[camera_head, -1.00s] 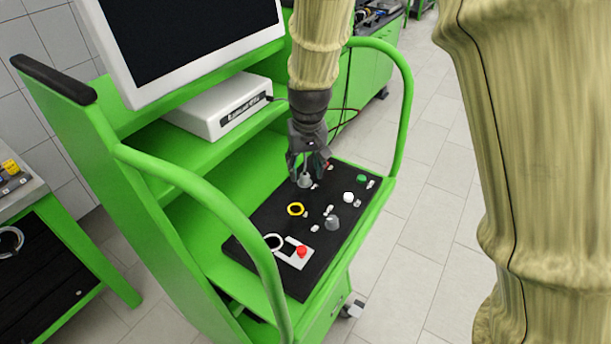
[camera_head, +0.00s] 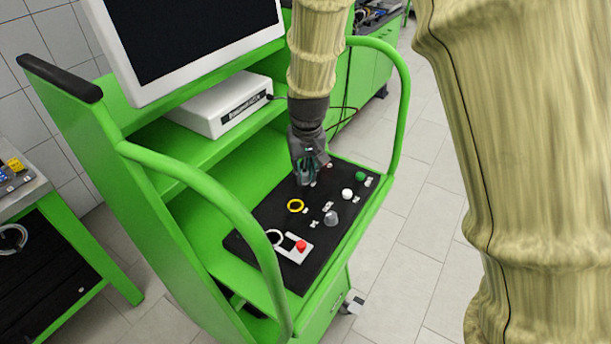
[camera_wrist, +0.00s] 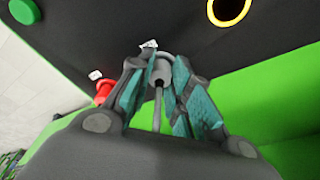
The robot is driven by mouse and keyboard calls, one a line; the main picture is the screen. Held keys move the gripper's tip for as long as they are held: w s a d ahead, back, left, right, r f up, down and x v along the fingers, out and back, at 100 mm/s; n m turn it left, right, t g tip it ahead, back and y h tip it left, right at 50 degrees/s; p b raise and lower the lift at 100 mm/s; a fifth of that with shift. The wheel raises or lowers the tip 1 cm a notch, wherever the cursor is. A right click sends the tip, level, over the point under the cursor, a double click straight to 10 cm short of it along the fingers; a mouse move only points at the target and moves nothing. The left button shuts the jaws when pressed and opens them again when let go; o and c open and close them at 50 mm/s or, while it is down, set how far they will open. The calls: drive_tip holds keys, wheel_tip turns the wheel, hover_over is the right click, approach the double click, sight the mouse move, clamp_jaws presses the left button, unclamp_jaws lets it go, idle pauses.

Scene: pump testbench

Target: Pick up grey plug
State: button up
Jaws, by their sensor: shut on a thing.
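The grey plug (camera_wrist: 161,68) is between my fingers in the wrist view, with a thin grey rod or cable running from it toward the palm. My gripper (camera_wrist: 160,78) is shut on it, the teal finger pads on either side. In the head view my gripper (camera_head: 306,178) points down at the far part of the black panel (camera_head: 270,215) and hides most of the plug. I cannot tell whether the plug is seated in the panel or lifted off it.
A second grey knob (camera_head: 331,217), white knob (camera_head: 347,194), green button (camera_head: 360,176), yellow ring (camera_head: 295,205) and red button (camera_head: 301,245) sit on the panel. A red part (camera_wrist: 104,90) is close by. Green rails (camera_head: 215,195) and a monitor (camera_head: 185,40) flank the panel.

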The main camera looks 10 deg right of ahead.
sight(304, 170)
drive_tip(key=shift+w+r, duration=0.1)
drive_tip(key=shift+r, duration=0.05)
drive_tip(key=shift+r+b, duration=0.45)
drive_tip(key=shift+r, duration=0.2)
wheel_tip(304, 170, up, 2)
drive_tip(key=shift+b, duration=0.35)
drive_tip(key=s+b, duration=0.1)
drive_tip(key=s, duration=0.3)
drive_tip(key=s+a+b, duration=0.1)
drive_tip(key=s, duration=0.4)
drive_tip(key=s+a+r+b, duration=0.1)
drive_tip(key=s, duration=0.4)
drive_tip(key=shift+s+a+r, duration=0.1)
drive_tip(key=shift+s+a, duration=0.1)
drive_tip(key=shift+a, duration=0.05)
drive_tip(key=shift+s+a+r, duration=0.1)
drive_tip(key=shift+s+r, duration=0.05)
drive_tip(key=shift+s, duration=0.55)
